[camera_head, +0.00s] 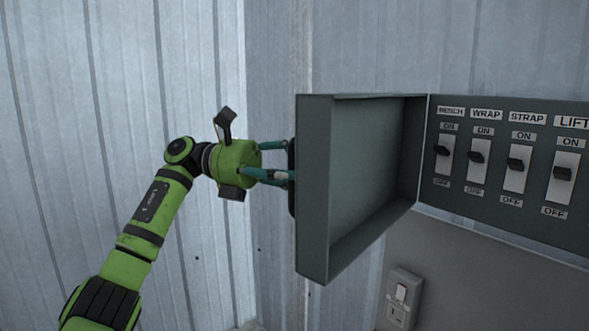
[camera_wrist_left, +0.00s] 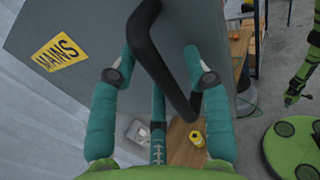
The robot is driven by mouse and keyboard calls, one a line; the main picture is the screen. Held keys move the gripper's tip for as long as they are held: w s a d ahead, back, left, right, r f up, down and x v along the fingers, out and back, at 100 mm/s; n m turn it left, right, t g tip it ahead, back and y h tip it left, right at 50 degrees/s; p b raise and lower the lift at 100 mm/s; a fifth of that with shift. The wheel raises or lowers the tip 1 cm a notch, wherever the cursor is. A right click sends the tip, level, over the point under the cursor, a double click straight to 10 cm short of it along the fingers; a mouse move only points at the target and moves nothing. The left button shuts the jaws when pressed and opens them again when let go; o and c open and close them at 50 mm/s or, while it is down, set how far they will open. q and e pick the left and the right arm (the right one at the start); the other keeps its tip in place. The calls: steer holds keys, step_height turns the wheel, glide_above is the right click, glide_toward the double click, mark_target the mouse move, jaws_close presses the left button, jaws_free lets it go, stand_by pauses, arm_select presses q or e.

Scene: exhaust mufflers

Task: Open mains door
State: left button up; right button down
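The grey mains door (camera_head: 315,190) stands swung wide open in the head view, its hollow inner side showing. Its outer face (camera_wrist_left: 85,25), with a yellow MAINS label (camera_wrist_left: 58,52), shows in the left wrist view. The black bar handle (camera_wrist_left: 165,65) runs between the teal fingers of my left gripper (camera_wrist_left: 160,62). The fingers are spread, with gaps visible beside the handle. In the head view my left gripper (camera_head: 283,164) is at the door's outer side, its tips partly hidden. A green arm at the wrist view's right edge ends in a small dark gripper (camera_wrist_left: 291,98), too small to read.
The switch panel (camera_head: 480,200) right of the door carries several black switches labelled ON and OFF. A small wall switch (camera_head: 402,295) is below. Corrugated metal walls stand behind.

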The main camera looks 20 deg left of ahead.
arm_select(q)
steer(key=shift+a, duration=0.1)
steer(key=a, duration=1.1)
steer(key=shift+s+a, duration=0.35)
steer(key=shift+a, duration=0.05)
